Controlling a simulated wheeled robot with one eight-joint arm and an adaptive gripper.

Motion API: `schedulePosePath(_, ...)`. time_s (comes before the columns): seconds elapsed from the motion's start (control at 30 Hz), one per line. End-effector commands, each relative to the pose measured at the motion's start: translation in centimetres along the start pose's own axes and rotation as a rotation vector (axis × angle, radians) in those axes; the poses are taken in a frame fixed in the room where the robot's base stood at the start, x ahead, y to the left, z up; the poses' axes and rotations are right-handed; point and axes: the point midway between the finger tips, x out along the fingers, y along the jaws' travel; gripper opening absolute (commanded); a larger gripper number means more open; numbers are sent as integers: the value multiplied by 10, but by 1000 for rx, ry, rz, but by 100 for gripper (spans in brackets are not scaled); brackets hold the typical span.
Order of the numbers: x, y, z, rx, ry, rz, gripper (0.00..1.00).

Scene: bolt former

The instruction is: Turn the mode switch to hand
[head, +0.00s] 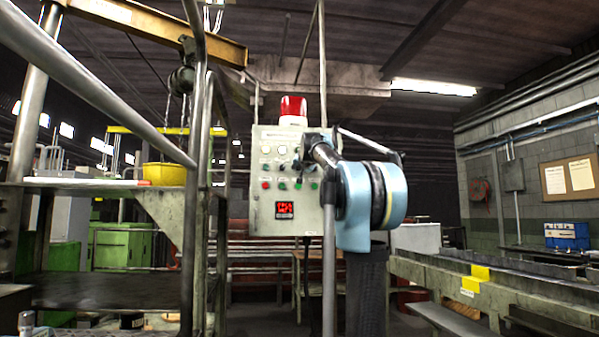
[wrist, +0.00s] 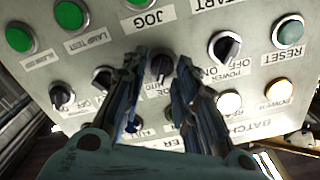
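The grey control panel (head: 262,215) stands ahead in the head view, its right part hidden behind my arm. In the wrist view, a black rotary knob (wrist: 161,66) sits on the panel face (wrist: 195,22) below the JOG label. It seems to be the mode switch, but its label is partly hidden by my fingers and its setting is hard to read. My gripper (wrist: 160,72) is open, one finger on each side of this knob. I cannot tell whether the fingers touch it.
Close around are another black knob labelled POWER (wrist: 224,47), black knobs at left (wrist: 62,95), green buttons (wrist: 69,14) and a RESET button (wrist: 289,31). A red beacon (head: 293,111) tops the panel. Metal railings (head: 194,170) stand left; a conveyor (head: 450,280) runs at right.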

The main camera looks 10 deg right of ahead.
Motion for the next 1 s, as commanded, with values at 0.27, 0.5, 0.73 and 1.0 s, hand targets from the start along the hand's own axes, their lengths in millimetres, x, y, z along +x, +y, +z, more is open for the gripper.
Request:
schedulePosePath(0.27, 0, 0, 0, 0, 0, 0, 0)
schedulePosePath(0.5, 0, 1, 0, -6, -1, 2, 0)
schedulePosePath(0.73, 0, 1, 0, -73, -1, 3, 0)
schedulePosePath(1.0, 0, 2, 0, -270, -3, 4, 0)
